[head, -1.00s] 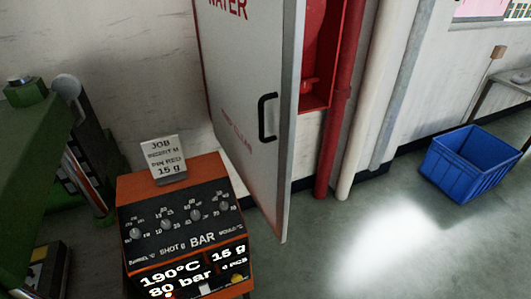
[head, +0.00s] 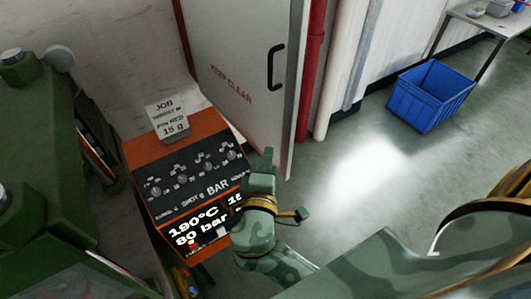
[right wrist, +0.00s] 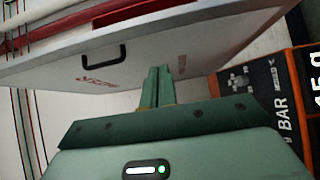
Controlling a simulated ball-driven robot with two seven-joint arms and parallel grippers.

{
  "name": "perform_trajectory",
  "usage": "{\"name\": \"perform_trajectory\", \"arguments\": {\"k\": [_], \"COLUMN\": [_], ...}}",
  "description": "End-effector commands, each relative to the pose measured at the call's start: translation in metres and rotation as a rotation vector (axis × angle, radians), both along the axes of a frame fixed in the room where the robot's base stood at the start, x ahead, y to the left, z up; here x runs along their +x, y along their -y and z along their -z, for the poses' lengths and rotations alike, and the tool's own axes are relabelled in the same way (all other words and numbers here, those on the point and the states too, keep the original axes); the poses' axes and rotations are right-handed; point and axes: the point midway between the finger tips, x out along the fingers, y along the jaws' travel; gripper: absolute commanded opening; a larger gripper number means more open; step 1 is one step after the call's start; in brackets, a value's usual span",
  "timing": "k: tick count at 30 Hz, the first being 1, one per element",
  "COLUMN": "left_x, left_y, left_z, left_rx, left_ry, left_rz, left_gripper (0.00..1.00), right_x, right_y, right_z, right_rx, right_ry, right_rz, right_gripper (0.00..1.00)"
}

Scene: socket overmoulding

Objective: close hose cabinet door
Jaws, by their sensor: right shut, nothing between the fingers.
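The hose cabinet door (head: 235,65) is a pale grey panel with red "KEEP CLEAR" lettering, standing open from the wall. Its black handle (head: 277,63) is on the side near the red pipe. My right gripper (head: 268,153) is shut and empty, in front of the door's lower part, below the handle. In the right wrist view, the shut fingers (right wrist: 158,78) point towards the door (right wrist: 160,62), with the handle (right wrist: 103,55) up and left of them. I cannot tell whether they touch it. The cabinet inside is hidden in the head view. My left gripper is not in view.
An orange moulding control box (head: 150,155) with a job card (head: 167,118) stands left of my right gripper. Green machinery (head: 50,160) is at the far left. A red pipe (head: 310,75) rises beside the door. A blue crate (head: 430,95) sits on the clear floor at right.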

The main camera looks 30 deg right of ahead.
Motion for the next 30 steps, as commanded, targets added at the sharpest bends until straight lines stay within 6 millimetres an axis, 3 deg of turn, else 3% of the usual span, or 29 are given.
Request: {"name": "perform_trajectory", "arguments": {"k": [11,18,30], "left_x": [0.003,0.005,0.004], "left_y": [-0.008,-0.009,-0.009], "left_z": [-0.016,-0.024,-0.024], "left_rx": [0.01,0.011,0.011], "left_ry": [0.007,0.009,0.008], "left_rz": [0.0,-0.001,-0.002], "left_gripper": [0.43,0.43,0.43], "right_x": [0.063,0.066,0.066], "right_y": [0.048,0.078,0.083], "right_z": [-0.002,0.0,0.001], "right_rx": [-0.003,-0.001,0.002], "right_ry": [-0.001,-0.004,-0.004], "right_rz": [0.0,-0.002,-0.002], "right_gripper": [0.0,0.0,0.0]}}
